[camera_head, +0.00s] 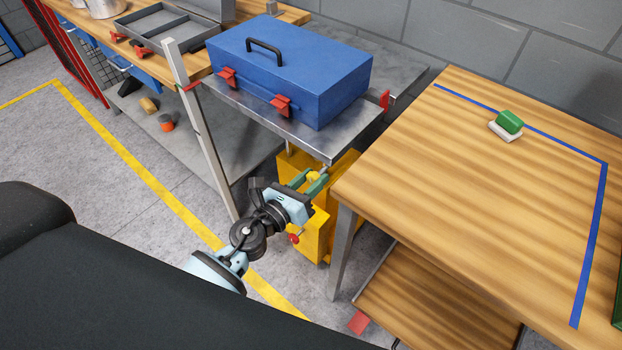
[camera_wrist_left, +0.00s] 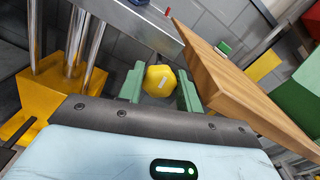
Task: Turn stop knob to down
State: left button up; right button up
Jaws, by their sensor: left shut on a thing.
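A yellow knob (camera_wrist_left: 152,88) with a short white mark shows in the left wrist view. The mark is tilted slightly from upright in that picture. My left gripper (camera_wrist_left: 160,78) has a green finger on each side of the knob and is shut on it. In the head view my left gripper (camera_head: 309,181) reaches to the yellow lift unit (camera_head: 318,232) below the metal platform, and only a little of the knob (camera_head: 313,176) shows between the fingers. My right gripper is not in view.
A blue toolbox (camera_head: 290,68) with red latches sits on the metal platform (camera_head: 335,140) just above my gripper. A wooden table (camera_head: 470,190) stands close on the right, with a green-and-white block (camera_head: 508,124) on it. A workbench (camera_head: 200,60) stands at upper left.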

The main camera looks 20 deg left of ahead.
pick_arm(q)
jog(key=n, duration=0.3)
jog(key=shift+p, duration=0.3)
jog(key=n, duration=0.4)
jog(key=shift+a+n+p, duration=0.1)
jog(key=shift+n+p, duration=0.2)
jog(key=shift+n, duration=0.1)
jog(key=n, duration=0.2)
jog(key=shift+n, duration=0.4)
jog(key=n+p, duration=0.1)
jog(key=n, duration=0.2)
jog(key=shift+f, duration=0.1)
jog(key=shift+f+n, duration=0.1)
jog(key=shift+n, duration=1.3)
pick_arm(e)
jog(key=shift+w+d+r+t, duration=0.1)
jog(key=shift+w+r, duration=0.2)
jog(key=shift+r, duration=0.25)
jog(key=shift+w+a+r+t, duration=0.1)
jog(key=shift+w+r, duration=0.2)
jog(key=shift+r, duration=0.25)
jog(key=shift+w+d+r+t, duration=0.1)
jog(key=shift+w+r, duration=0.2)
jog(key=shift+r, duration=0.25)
pick_arm(q)
jog(key=shift+n, duration=0.3)
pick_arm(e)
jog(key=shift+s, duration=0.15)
pick_arm(q)
jog(key=o, duration=1)
